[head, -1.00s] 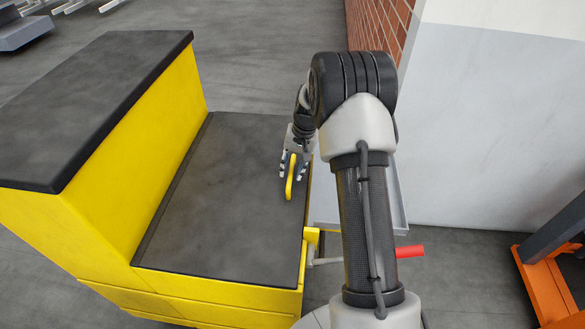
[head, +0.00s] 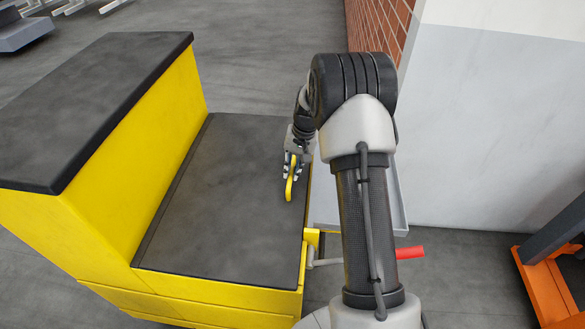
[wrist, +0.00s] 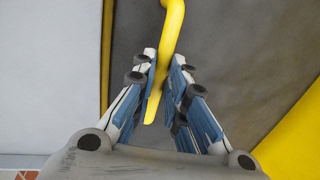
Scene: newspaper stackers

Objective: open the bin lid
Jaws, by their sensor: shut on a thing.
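The bin is a yellow box with a dark grey flat lid (head: 215,200), which lies level in the head view. A yellow curved handle (head: 290,189) stands on the lid near its right edge. My gripper (head: 292,170) is shut on the handle from the far side. In the wrist view the handle (wrist: 173,20) runs down between the blue-padded fingers of my gripper (wrist: 165,85). The lid's dark surface (wrist: 215,50) shows behind it. My arm hides part of the bin's right side in the head view.
A taller yellow block with a dark top (head: 90,95) rises left of the lid. A red-ended lever (head: 408,253) sticks out at the lower right. A white and grey wall (head: 480,140) stands at right, with an orange frame (head: 550,280) near the corner.

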